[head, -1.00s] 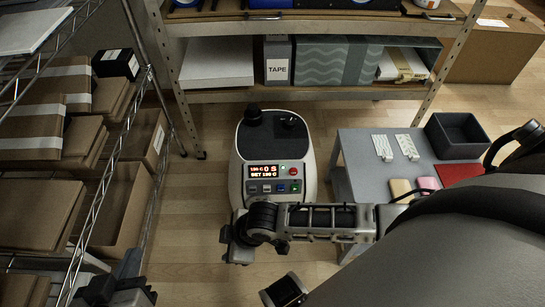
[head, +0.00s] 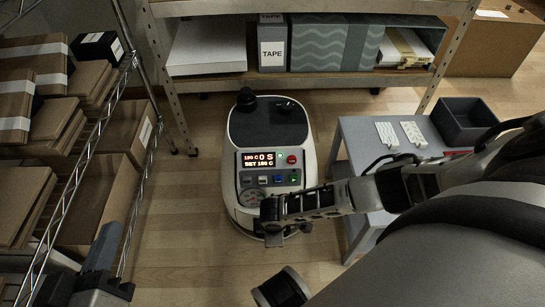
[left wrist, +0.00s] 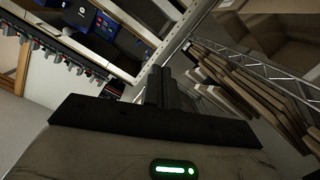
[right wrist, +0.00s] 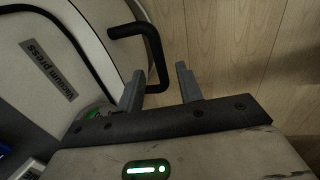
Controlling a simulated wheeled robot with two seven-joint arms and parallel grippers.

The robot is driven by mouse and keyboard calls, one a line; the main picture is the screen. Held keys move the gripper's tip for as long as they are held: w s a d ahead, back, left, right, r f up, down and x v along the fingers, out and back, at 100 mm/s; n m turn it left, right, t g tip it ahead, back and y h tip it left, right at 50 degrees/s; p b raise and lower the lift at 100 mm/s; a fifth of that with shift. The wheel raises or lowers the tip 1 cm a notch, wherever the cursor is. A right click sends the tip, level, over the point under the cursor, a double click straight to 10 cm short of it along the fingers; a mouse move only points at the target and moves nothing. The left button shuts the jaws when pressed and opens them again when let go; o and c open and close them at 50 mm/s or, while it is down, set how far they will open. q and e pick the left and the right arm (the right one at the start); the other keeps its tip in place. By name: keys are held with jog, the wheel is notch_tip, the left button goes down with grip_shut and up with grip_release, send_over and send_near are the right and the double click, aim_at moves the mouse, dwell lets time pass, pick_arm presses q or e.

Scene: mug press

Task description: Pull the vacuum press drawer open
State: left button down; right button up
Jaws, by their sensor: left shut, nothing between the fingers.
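The vacuum press (head: 240,205) is a white, rounded machine on the floor, with a dark top, a lit display and buttons. Its "vacuum press" label and black bar handle (right wrist: 153,42) show in the right wrist view. My right gripper (head: 273,228) is at the front of the press. In the right wrist view its fingers (right wrist: 160,80) are open, and the handle's lower end appears between them; I cannot tell how deep it sits. The handle is not clear in the head view. My left gripper (head: 105,240) is shut and empty at lower left, away from the press; its fingers (left wrist: 160,85) are together.
A grey table (head: 352,135) with white pieces (head: 400,134) and a dark bin (head: 463,120) stands right of the press. A wire rack with cardboard boxes (head: 110,205) is at left. A shelf (head: 300,82) stands behind. Floor is open in front of the press.

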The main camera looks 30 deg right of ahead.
jog(key=shift+w+d+f+b, duration=0.15)
jog(key=shift+f+b, duration=0.2)
jog(key=shift+f, duration=0.4)
jog(key=shift+w+f+b, duration=0.1)
jog(key=shift+f+b, duration=0.2)
jog(key=shift+f, duration=0.45)
jog(key=shift+c, duration=0.4)
grip_shut()
